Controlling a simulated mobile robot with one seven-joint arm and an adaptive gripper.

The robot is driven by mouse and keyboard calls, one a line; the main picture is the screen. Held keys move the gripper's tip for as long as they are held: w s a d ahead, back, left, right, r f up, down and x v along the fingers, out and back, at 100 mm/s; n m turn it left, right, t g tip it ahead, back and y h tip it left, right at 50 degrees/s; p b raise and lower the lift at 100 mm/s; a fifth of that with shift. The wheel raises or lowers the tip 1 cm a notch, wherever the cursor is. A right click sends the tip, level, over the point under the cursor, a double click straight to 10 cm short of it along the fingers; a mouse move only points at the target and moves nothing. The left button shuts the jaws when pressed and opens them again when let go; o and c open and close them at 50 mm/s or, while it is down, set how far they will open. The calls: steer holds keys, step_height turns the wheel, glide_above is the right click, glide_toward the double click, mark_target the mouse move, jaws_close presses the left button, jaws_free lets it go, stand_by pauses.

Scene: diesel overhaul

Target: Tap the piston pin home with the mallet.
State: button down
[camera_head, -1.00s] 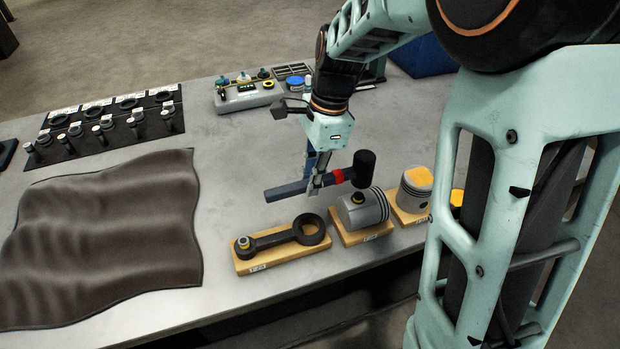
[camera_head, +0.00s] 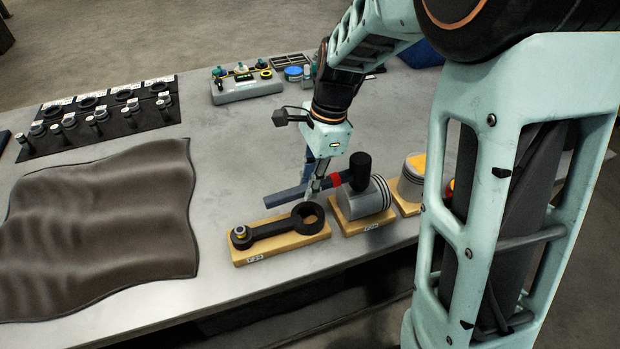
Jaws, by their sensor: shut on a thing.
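My gripper (camera_head: 316,186) is shut on the mallet, around its handle near the head. The mallet (camera_head: 285,197) has a dark blue handle lying roughly level, a red collar and a black head (camera_head: 360,168). The head is at the upper left side of a grey piston (camera_head: 371,196), which lies on its side on a wooden block (camera_head: 362,225). The piston pin is hidden behind the mallet head. I cannot tell whether the head touches it.
A black connecting rod (camera_head: 275,231) lies on a wooden block to the left. A brown cloth (camera_head: 100,230) covers the left front. The table's middle is clear.

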steer(key=shift+w+d, duration=0.1)
steer(key=shift+d, duration=0.05)
step_height(320, 180, up, 5)
steer(key=p, duration=0.4)
steer(key=shift+f, duration=0.2)
steer(key=shift+w+d+r+y, duration=0.1)
steer(key=shift+d+r+y, duration=0.05)
steer(key=shift+r+y, duration=0.3)
steer(key=shift+p, duration=0.4)
